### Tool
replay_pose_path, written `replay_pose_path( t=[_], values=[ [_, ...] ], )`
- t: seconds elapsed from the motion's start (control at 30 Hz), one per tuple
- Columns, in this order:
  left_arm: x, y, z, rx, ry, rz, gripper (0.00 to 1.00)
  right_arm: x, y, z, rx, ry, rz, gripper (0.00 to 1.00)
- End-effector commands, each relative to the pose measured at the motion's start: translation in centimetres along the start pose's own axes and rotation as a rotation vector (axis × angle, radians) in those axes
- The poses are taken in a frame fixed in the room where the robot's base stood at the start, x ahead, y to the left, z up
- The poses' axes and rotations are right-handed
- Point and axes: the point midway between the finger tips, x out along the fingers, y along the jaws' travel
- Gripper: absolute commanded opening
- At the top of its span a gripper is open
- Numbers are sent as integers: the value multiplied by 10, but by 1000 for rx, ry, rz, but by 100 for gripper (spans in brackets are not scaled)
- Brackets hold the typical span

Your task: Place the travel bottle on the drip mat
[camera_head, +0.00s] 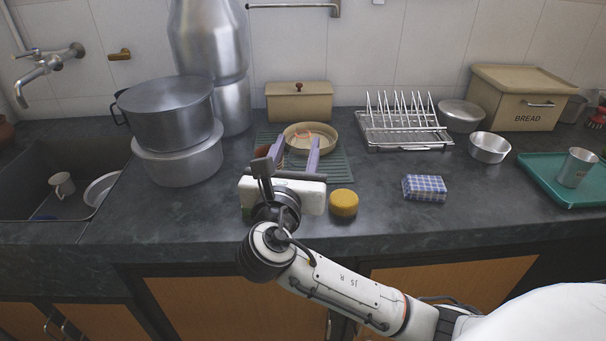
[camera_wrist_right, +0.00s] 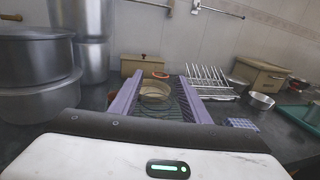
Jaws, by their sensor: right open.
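The drip mat (camera_head: 335,172) is a dark green ribbed mat on the counter, right of the big pots; it also shows in the right wrist view (camera_wrist_right: 186,108). A round beige pan stands on its back part. My right gripper (camera_head: 296,145) is open, with its two purple fingers over the mat and pointing at the pan. I cannot pick out a travel bottle for certain in either view. My left gripper is not in view.
Stacked steel pots (camera_head: 178,160) stand left of the mat, beside the sink (camera_head: 110,160). A yellow round sponge (camera_head: 343,204), a checkered block (camera_head: 424,188) and a dish rack (camera_head: 404,138) are to the right. A teal tray (camera_head: 540,178) holds a steel tumbler (camera_head: 576,167).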

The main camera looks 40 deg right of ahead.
Motion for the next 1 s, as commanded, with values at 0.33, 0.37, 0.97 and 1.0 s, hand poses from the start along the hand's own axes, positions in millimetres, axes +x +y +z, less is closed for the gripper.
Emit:
replay_pose_path(
  t=[0.33, 0.37, 0.97, 1.0],
  values=[
    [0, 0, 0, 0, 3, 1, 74, 38, -3, -4, 1, 0, -2, 42],
    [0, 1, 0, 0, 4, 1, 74, 42, -3, -5, 1, 0, -2, 42],
    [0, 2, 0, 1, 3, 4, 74, 63, -3, -5, 3, 3, 1, 16],
    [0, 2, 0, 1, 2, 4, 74, 63, -3, -5, 3, 3, 1, 9]
  ],
)
